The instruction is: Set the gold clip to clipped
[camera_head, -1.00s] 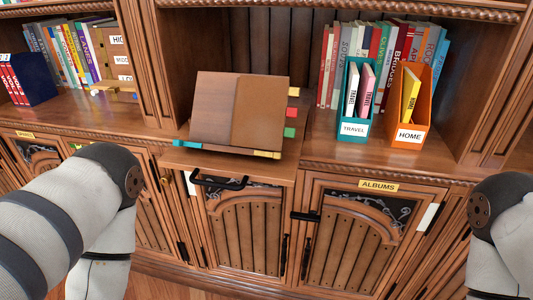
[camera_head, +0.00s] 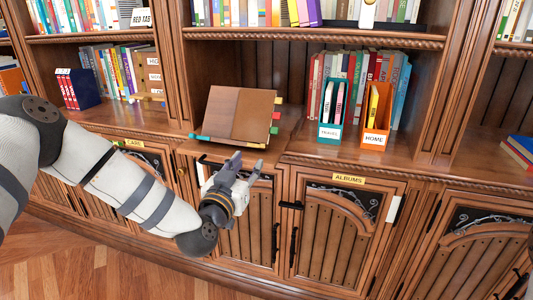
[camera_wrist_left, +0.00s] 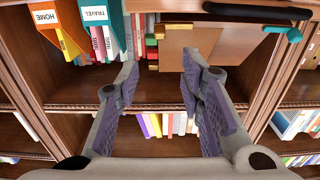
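The gold clip (camera_head: 256,145) is a small gold strip at the lower right edge of the open brown book (camera_head: 239,112), which rests tilted on the stand. In the left wrist view the scene is upside down, and the gold clip (camera_wrist_left: 176,27) shows at the book's upper edge. I cannot tell its setting. My left gripper (camera_head: 248,162) is in front of and below the book's lower edge, apart from the clip. It is open and empty; its fingers (camera_wrist_left: 160,62) are spread in the wrist view. My right gripper is out of view.
A pull-out shelf (camera_head: 205,153) under the book has a black handle (camera_wrist_left: 257,12). The teal TRAVEL box (camera_head: 329,132) and orange HOME box (camera_head: 375,138) stand to the right. Cabinet doors, one labelled ALBUMS (camera_head: 349,179), lie below. The floor (camera_head: 110,270) at lower left is clear.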

